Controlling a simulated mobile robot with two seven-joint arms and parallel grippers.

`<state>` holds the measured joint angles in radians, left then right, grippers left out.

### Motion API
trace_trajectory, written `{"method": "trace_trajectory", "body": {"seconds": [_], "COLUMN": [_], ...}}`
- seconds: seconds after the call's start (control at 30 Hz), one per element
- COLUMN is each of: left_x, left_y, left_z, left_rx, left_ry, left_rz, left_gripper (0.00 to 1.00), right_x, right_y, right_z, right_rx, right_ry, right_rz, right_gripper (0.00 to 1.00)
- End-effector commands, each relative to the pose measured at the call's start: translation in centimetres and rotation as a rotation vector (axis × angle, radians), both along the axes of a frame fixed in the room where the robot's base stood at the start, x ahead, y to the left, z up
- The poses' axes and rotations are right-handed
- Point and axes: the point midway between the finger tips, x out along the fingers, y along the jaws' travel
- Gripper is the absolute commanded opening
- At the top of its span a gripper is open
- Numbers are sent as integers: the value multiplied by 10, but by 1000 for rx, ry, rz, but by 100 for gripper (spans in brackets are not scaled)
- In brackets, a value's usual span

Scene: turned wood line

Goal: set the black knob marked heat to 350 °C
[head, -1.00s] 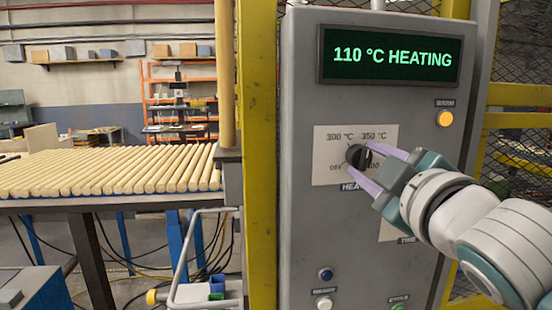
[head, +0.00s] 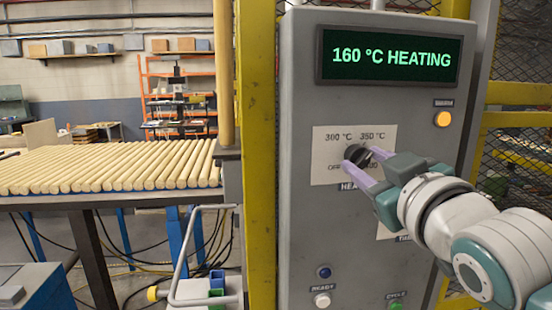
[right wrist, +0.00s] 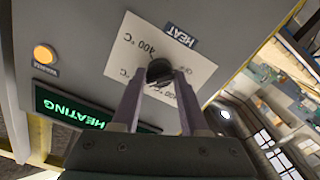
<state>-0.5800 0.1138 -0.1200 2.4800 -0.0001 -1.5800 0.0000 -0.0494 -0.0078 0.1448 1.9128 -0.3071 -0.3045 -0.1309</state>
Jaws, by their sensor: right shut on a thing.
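The black knob (head: 357,154) sits on a white dial plate (head: 325,172) marked OFF, 300 °C, 350 °C and 400, with the HEAT label below. My right gripper (head: 361,157) is shut on the knob, one finger on each side. In the right wrist view the knob (right wrist: 159,71) shows between the tips of the two fingers. I cannot tell which mark the knob's pointer faces. The green display (head: 390,57) above reads 160 °C HEATING. My left gripper is not in view.
Wooden rods (head: 110,168) lie on a table further left.

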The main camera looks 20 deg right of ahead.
Motion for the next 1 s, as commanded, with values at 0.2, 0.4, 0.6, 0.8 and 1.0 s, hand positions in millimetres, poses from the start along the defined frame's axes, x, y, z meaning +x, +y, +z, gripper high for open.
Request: {"method": "trace_trajectory", "body": {"seconds": [0.2,0.4,0.6,0.8,1.0], "left_x": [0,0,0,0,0], "left_y": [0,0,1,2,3], "left_z": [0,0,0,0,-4], "left_rx": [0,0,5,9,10], "left_ry": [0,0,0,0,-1], "left_rz": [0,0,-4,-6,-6], "left_gripper": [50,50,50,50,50], "right_x": [0,0,0,0,-10], "right_y": [-1,-1,0,0,3], "right_z": [-1,-1,-1,0,-3], "right_rx": [3,2,1,1,2], "right_ry": [3,3,2,1,3], "right_rz": [-2,-2,-1,0,0], "right_gripper": [0,49,72,74,74]}}
